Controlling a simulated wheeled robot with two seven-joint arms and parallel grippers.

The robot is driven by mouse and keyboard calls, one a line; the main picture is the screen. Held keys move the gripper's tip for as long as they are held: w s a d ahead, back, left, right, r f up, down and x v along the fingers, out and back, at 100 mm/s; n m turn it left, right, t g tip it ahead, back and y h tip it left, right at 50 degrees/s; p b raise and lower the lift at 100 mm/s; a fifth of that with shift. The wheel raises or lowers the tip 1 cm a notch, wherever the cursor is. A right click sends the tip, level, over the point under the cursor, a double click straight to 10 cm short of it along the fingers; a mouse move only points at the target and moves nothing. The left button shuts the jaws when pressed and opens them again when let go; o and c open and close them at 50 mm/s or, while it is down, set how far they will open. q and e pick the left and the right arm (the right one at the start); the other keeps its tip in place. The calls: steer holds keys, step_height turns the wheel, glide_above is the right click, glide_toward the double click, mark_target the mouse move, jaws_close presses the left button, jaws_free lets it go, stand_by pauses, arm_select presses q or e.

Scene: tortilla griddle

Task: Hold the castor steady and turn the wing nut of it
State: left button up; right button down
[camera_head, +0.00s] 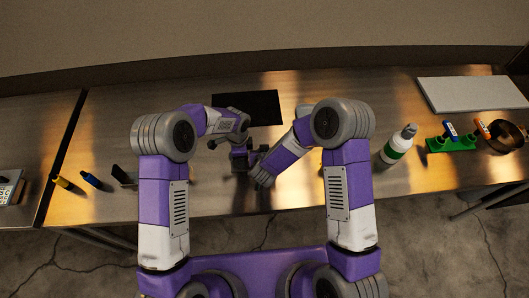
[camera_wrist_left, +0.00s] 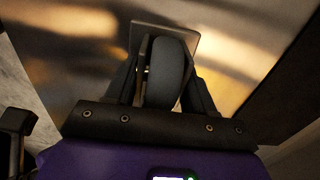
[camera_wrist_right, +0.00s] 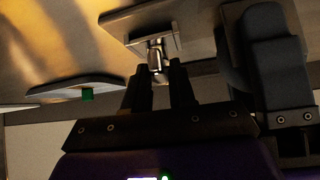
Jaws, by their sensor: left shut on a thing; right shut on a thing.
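The castor's dark wheel (camera_wrist_left: 168,72) and grey metal plate (camera_wrist_left: 192,40) show in the left wrist view. My left gripper (camera_wrist_left: 160,88) has its fingers on either side of the wheel and is shut on the castor. In the right wrist view a shiny metal piece, apparently the wing nut (camera_wrist_right: 157,55), stands below a flat plate (camera_wrist_right: 125,22). My right gripper (camera_wrist_right: 160,74) is shut on it at the fingertips. In the head view both grippers meet close together near the table's middle, and my arms hide most of the castor.
A black mat (camera_head: 262,106) lies behind the grippers. A white bottle (camera_head: 397,146), a green holder (camera_head: 452,144), a round dark pan (camera_head: 505,136) and a pale board (camera_head: 470,94) are at right. A blue-handled tool (camera_head: 91,180) lies at left. The table between is mostly clear.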

steer(key=c, duration=1.1)
jaws_free()
steer(key=shift+d, duration=0.1)
steer(key=v, duration=1.2)
steer(key=shift+r, duration=0.1)
